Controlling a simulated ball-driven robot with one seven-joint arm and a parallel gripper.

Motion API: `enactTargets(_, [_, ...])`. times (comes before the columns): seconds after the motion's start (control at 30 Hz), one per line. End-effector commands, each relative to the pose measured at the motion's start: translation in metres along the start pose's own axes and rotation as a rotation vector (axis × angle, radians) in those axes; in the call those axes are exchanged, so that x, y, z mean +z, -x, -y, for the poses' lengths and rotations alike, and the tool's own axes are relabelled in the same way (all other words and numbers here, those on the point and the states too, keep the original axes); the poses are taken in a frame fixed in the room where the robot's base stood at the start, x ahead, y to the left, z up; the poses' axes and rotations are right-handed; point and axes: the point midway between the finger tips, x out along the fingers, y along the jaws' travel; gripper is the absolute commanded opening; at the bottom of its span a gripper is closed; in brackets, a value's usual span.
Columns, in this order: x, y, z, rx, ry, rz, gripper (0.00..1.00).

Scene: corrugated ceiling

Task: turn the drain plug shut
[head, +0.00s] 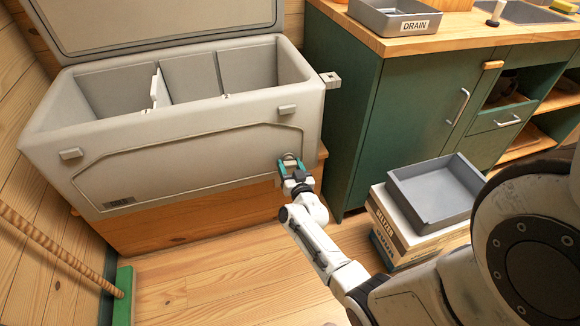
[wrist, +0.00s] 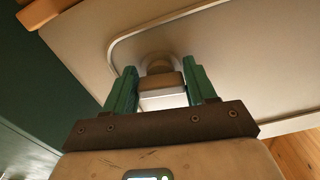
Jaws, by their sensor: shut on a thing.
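The grey chest cooler (head: 190,160) stands with its lid raised and its divided inside empty in the head view. Its drain plug (head: 289,157) is low on the front wall near the right end, mostly covered by my gripper (head: 293,165). In the wrist view the plug (wrist: 162,80) is a blocky grey-brown handle on a round base against the wall. My gripper (wrist: 164,78) has a green finger on each side of the handle and is shut on it. How far the plug is turned cannot be told.
The cooler sits on a wooden plinth (head: 200,222). A green cabinet (head: 385,120) stands to its right, with a grey tray marked DRAIN (head: 395,18) on top. Another grey tray (head: 436,192) rests on a box (head: 405,235).

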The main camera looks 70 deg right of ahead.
Motion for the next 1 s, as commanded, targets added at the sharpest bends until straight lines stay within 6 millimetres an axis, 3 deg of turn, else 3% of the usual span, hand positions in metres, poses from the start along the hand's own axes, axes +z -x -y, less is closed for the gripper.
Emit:
enactTargets(0.37, [0.0014, 0.0004, 0.0008, -0.001, -0.106, 0.001, 0.25])
enactTargets(1.0, [0.0001, 0.0004, 0.0033, -0.001, -0.679, 0.000, 0.25])
